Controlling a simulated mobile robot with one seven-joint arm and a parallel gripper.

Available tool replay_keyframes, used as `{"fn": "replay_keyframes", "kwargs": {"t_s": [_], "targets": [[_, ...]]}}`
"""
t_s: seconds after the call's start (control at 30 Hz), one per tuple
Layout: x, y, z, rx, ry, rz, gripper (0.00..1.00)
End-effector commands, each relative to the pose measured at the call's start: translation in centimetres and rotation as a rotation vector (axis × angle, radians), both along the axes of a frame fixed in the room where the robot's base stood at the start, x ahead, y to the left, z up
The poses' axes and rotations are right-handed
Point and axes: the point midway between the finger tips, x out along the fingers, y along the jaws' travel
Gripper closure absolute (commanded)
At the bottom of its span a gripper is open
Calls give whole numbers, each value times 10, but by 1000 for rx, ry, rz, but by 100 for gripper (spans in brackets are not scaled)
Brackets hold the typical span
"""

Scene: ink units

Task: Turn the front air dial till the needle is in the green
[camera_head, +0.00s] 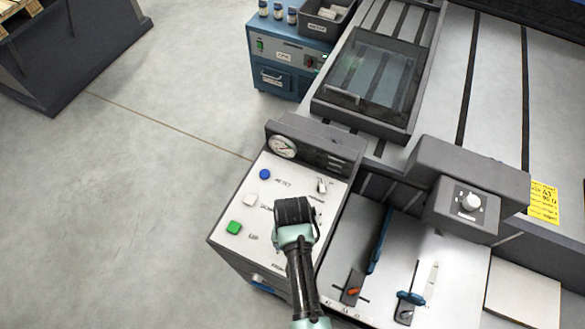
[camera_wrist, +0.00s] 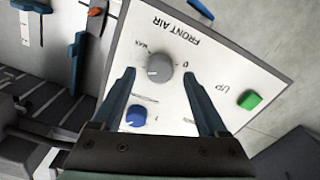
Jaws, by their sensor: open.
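The front air dial (camera_wrist: 159,67) is a round grey knob on the white panel, beside the words FRONT AIR, with MAX and 0 at its sides. My gripper (camera_wrist: 160,75) is open, with one finger on each side of the dial in the wrist view. I cannot tell whether the fingers touch it. In the head view my gripper (camera_head: 294,211) is over the control panel (camera_head: 262,218) and hides the dial. A round white gauge (camera_head: 283,147) stands at the panel's back edge. Its needle and green zone are too small to read.
A blue knob (camera_wrist: 136,115) is close to the left finger. A green button (camera_wrist: 249,99) lies right of the dial. A blue button (camera_head: 265,174) and a white button (camera_head: 250,200) are on the panel. A grey machine box with a knob (camera_head: 469,201) stands to the right.

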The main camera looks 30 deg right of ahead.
Motion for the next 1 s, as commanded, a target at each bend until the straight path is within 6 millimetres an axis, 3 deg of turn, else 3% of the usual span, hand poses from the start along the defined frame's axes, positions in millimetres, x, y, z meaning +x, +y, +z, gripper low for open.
{"fn": "replay_keyframes", "kwargs": {"t_s": [0.53,0.7,1.0], "targets": [[1,0,96,-1,-4,0,24],[0,0,108,0,-1,0,24],[0,0,110,0,0,0,24]]}}
